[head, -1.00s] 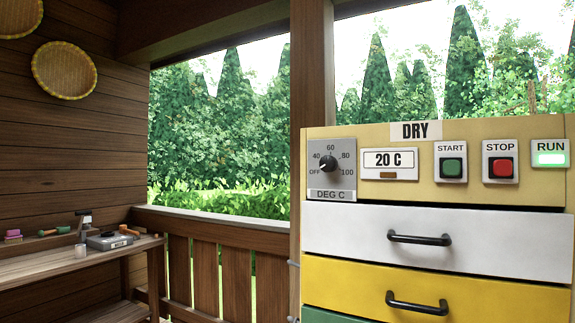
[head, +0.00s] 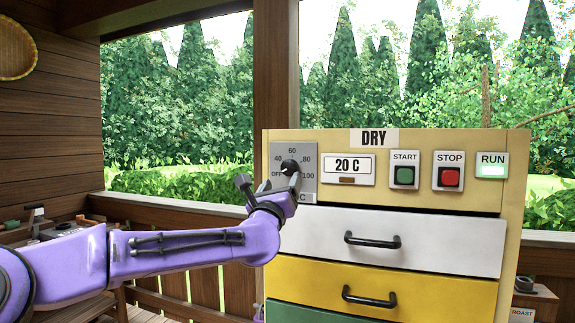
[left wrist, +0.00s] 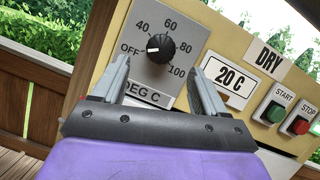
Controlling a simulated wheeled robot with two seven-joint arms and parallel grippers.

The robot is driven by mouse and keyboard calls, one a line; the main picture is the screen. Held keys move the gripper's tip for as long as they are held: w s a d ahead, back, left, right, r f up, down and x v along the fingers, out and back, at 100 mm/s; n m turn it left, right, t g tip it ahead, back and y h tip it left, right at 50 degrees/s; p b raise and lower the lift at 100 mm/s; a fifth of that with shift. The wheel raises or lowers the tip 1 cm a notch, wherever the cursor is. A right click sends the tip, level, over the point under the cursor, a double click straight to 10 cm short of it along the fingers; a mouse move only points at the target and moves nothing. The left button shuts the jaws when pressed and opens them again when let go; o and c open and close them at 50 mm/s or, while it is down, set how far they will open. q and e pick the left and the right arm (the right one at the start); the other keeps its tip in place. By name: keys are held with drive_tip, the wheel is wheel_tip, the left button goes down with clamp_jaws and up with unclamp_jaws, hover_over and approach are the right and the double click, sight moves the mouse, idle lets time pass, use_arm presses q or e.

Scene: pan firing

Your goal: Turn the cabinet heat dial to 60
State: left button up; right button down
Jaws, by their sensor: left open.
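The heat dial (head: 290,166) is a black round knob on a grey plate at the cabinet's top left. It also shows in the left wrist view (left wrist: 160,47), where its white pointer faces left, toward OFF. The display (head: 347,166) reads 20 C. My left gripper (head: 269,181) is in front of the plate, at its lower left in the head view. In the left wrist view its two fingers (left wrist: 163,78) are open and empty, apart on either side below the knob, not closed on it. My right gripper is not in view.
The cabinet has a green START button (head: 405,175), a red STOP button (head: 449,177) and a lit green RUN lamp (head: 491,170) right of the display. White and yellow drawers (head: 390,240) with black handles lie below. A wooden post (head: 276,75) stands behind.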

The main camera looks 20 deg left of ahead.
sight(288, 170)
use_arm(q)
drive_tip(key=p+x, duration=0.3)
drive_tip(key=x, duration=0.4)
drive_tip(key=shift+d+p, duration=0.1)
drive_tip(key=shift+p, duration=0.2)
drive_tip(key=shift+w, duration=0.3)
drive_tip(key=c, duration=1.1)
